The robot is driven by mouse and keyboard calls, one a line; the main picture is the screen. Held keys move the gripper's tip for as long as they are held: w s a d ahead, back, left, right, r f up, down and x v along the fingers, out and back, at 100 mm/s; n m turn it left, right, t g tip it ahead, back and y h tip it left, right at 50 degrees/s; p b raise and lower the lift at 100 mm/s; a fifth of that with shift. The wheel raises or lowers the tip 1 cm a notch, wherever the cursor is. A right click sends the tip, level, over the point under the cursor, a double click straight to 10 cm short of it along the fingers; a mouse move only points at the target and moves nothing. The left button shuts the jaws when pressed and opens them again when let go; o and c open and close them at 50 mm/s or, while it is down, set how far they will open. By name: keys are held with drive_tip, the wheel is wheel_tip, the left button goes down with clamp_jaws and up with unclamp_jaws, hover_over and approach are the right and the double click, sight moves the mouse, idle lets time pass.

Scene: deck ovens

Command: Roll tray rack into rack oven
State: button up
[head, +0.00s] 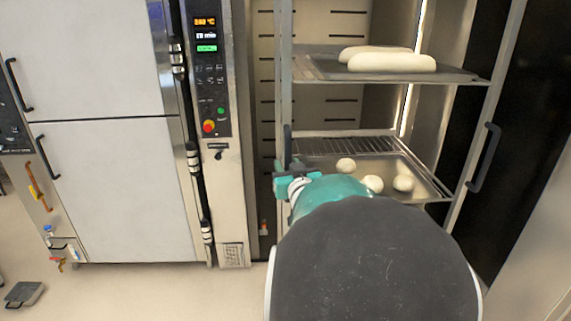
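The tray rack (286,75) stands upright in front of me, with the rack oven's slotted inner wall (335,112) close behind it. Its upper tray (315,68) holds long pale loaves, and its lower tray (432,182) holds several round dough pieces. A black handle (484,158) is on the rack's right post, and another dark handle (288,143) is on the left post. My gripper (284,175) is at the left post, just below that handle. My arm hides the lower rack, and I cannot tell whether the fingers are closed on anything.
The oven's control panel (208,70) with a lit display and a red button is left of the opening. White oven doors (105,185) stand farther left. A dark panel (535,120) is at the right. Open floor (140,290) lies at the front left, with a small grey object (24,293) on it.

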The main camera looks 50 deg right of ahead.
drive_tip(key=shift+w+d+f, duration=0.1)
drive_tip(key=shift+w+d, duration=0.2)
drive_tip(key=shift+s+a, duration=0.15)
drive_tip(key=shift+w+d, duration=0.2)
drive_tip(key=shift+c, duration=0.3)
drive_tip(key=shift+s+a, duration=0.15)
drive_tip(key=c, duration=0.7)
clamp_jaws()
